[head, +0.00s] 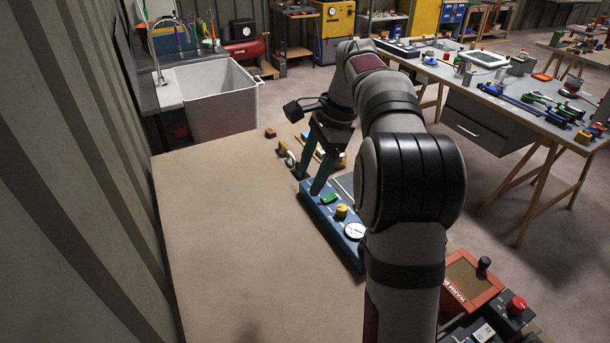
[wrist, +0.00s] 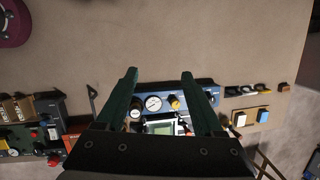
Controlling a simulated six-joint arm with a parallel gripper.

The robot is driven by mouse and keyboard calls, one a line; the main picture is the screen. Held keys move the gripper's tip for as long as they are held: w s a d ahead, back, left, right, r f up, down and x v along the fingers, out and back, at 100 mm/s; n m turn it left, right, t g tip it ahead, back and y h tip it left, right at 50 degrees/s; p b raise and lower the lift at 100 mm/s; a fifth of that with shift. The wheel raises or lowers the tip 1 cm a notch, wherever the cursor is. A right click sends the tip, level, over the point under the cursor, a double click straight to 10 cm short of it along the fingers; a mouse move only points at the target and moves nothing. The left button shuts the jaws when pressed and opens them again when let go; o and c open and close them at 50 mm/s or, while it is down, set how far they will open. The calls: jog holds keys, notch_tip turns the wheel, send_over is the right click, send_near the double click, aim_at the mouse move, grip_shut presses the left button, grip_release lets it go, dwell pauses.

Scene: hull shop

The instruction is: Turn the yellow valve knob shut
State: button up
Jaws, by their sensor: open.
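The yellow valve knob (head: 341,211) sits on a blue panel (head: 320,212), between a green control (head: 330,198) and a white round gauge (head: 354,231). In the wrist view, the yellow knob (wrist: 174,102) shows beside the gauge (wrist: 153,103), nearer the right finger. My gripper (head: 316,186) is above the panel's far end in the head view, apart from the knob. In the wrist view, my gripper (wrist: 159,76) has its two green fingers spread wide, with nothing held between them. The knob's exact turn angle is too small to tell.
The brown table (head: 235,240) is clear left of the panel. Handles (head: 286,153) and a small brown block (head: 270,133) lie beyond the panel. An orange-framed box (head: 472,278) and a red button (head: 516,305) stand at the near right. A white sink (head: 215,105) is behind.

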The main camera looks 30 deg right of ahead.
jog(key=shift+s+a+r+n, duration=0.2)
jog(key=shift+s+a, duration=0.15)
jog(key=shift+a, duration=0.2)
jog(key=shift+s+a+r+n, duration=0.1)
jog(key=shift+s+a+n, duration=0.15)
jog(key=shift+a, duration=0.3)
jog(key=shift+d+f, duration=0.1)
jog(key=n+t+h, duration=0.2)
jog(key=n+h, duration=0.3)
jog(key=n, duration=0.9)
send_near(342, 208)
jog(key=x, duration=0.9)
jog(key=shift+f, duration=0.1)
grip_shut()
